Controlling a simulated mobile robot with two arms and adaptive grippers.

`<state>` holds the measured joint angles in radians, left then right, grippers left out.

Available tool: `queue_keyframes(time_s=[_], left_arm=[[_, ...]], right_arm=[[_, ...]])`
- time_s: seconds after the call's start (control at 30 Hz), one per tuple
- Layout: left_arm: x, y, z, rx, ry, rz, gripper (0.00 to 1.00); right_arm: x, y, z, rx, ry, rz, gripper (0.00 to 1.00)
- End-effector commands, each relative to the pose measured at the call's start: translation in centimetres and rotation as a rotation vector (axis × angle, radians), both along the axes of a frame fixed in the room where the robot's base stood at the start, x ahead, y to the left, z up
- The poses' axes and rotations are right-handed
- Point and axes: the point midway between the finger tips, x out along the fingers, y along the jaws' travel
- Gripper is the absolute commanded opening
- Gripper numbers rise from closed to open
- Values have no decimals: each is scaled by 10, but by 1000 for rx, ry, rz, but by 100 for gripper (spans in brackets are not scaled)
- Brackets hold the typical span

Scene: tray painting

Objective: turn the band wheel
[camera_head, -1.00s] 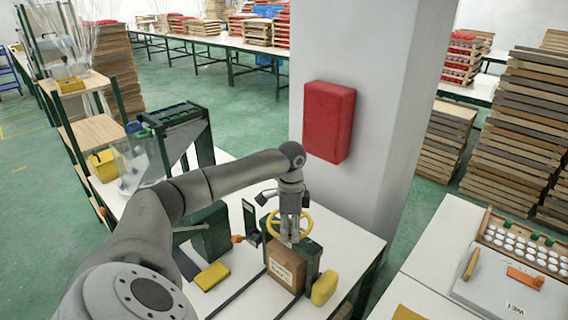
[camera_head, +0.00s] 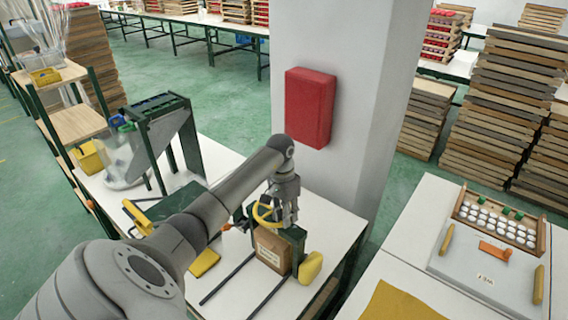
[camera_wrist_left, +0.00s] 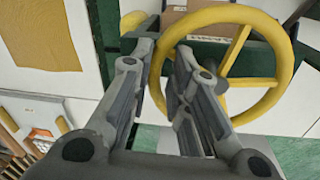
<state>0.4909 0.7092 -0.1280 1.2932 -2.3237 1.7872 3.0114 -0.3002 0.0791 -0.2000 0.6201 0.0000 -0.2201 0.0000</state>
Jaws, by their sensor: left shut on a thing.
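The yellow spoked band wheel (camera_head: 259,211) stands on a green frame on the white table, beside a brown box (camera_head: 272,250). My left gripper (camera_head: 284,214) is at the wheel, shut on its rim. In the left wrist view the wheel (camera_wrist_left: 287,62) fills the upper right, and the two fingers of my left gripper (camera_wrist_left: 163,58) lie on either side of the rim's left part. The fingers hide some of the rim. In the head view, part of the wheel is behind my gripper. My right gripper is not in view.
A yellow rounded block (camera_head: 311,266) lies right of the box, and a flat yellow piece (camera_head: 204,263) lies left of it. A white pillar with a red box (camera_head: 308,108) rises behind. A hopper (camera_head: 170,135) stands back left. A second table (camera_head: 428,205) is at right.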

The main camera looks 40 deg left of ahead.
Motion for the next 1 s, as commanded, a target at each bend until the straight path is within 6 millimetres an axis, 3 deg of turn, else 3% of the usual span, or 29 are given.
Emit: queue_keyframes(time_s=[0.5,1.0], left_arm=[[11,0,2,-1,-8,160,0],[13,1,3,1,-11,183,0]], right_arm=[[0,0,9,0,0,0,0],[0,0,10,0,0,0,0]])
